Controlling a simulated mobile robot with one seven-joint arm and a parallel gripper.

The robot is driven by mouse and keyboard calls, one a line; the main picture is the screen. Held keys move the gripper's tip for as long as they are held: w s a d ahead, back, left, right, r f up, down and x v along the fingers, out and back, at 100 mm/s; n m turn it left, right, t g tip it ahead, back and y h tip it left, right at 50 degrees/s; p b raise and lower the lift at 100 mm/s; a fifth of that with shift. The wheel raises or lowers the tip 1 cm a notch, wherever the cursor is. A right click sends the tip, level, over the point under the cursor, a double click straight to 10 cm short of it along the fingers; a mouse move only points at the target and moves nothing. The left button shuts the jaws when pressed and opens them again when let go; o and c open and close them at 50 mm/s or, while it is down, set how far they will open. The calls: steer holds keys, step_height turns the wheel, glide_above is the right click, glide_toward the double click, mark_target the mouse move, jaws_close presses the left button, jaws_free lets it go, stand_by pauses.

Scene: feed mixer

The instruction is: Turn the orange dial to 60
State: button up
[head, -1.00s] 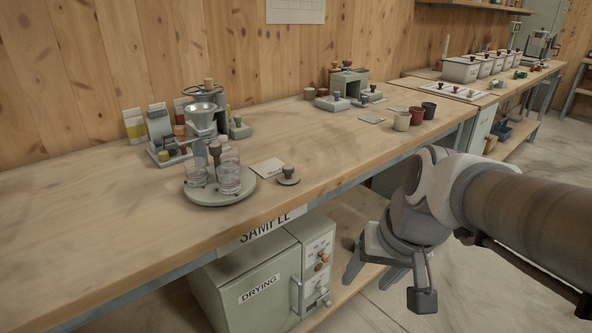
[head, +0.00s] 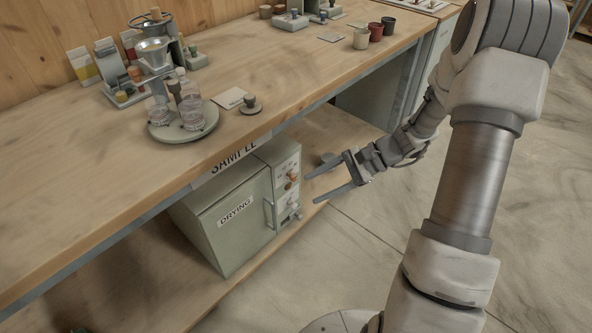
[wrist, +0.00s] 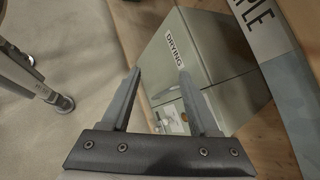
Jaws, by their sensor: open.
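The grey-green drying oven (head: 235,212) stands on the shelf under the bench. An orange dial (head: 292,176) is on its narrow front control panel, with other small knobs close by; its number marks are too small to read. My gripper (head: 311,188) is open and empty, just right of the panel in the head view, with its fingers pointing toward it. In the wrist view the gripper's fingers (wrist: 160,72) are spread in front of the oven (wrist: 205,50).
The bench top (head: 90,170) overhangs the oven, with a SAMPLE label (head: 234,152) on its edge. A round tray (head: 190,132) with glass jars sits above. An oven door handle (head: 269,213) sticks out beside the panel. Open floor (head: 370,250) lies to the right.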

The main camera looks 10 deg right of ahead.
steer(key=w+d+f+m+t+y+p, duration=0.25)
steer(key=d+f+m+t, duration=0.2)
steer(key=f+m, duration=0.35)
steer(key=m+t+h+p, duration=0.2)
steer(key=m+t+h, duration=0.1)
steer(key=m+t, duration=0.65)
glide_toward(296, 179)
steer(key=shift+g, duration=0.5)
steer(key=b+x, duration=0.1)
steer(key=x, duration=0.2)
steer(key=b+x, duration=0.1)
steer(key=x, duration=0.2)
steer(key=b+x, duration=0.1)
steer(key=x, duration=0.2)
steer(key=shift+d+r, duration=0.1)
steer(key=shift+r, duration=0.3)
steer(key=shift+c, duration=0.2)
jaws_close()
